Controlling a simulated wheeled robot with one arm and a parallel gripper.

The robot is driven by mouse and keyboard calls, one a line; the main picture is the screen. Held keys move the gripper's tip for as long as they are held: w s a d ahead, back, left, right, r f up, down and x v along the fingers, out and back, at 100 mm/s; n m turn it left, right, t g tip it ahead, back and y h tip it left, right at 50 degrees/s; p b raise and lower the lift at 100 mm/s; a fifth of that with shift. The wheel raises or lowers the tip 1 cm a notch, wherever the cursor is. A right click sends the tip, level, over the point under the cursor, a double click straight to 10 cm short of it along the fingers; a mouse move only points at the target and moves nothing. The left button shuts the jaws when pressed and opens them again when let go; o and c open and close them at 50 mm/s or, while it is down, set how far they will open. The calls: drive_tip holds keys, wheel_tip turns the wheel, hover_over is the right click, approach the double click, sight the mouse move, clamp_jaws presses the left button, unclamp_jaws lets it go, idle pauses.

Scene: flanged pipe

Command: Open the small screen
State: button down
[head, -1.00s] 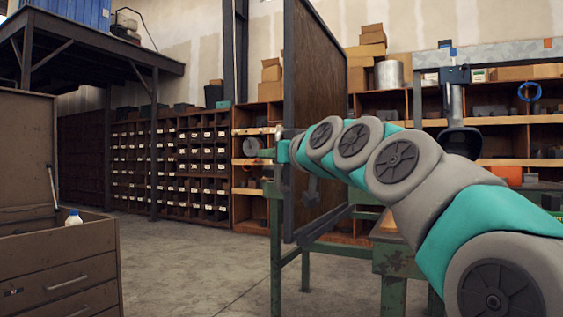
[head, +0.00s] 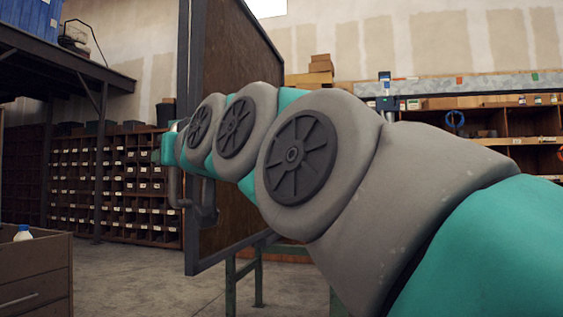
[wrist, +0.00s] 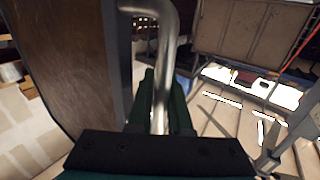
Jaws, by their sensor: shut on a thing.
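The small screen (head: 222,80) is a tall brown panel in a dark frame, seen at a steep angle left of centre in the head view. It fills the left of the wrist view (wrist: 65,65). A curved metal handle (wrist: 168,35) stands off the screen's edge in the wrist view. My gripper (wrist: 161,100) has its dark green fingers closed around the handle's lower bar. In the head view my arm reaches across the screen, and the handle (head: 176,190) shows below my wrist. The fingertips are hidden there.
A brown drawer cabinet (head: 35,270) with a white bottle (head: 23,233) stands at the left front. Pigeonhole shelving (head: 105,180) lines the back. A dark raised platform (head: 60,65) is at upper left. Open concrete floor (head: 130,275) lies left of the screen.

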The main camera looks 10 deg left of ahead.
drive_tip(key=shift+s, duration=0.25)
drive_tip(key=c, duration=1.1)
unclamp_jaws()
drive_tip(key=v, duration=0.7)
drive_tip(key=shift+s+d, duration=0.3)
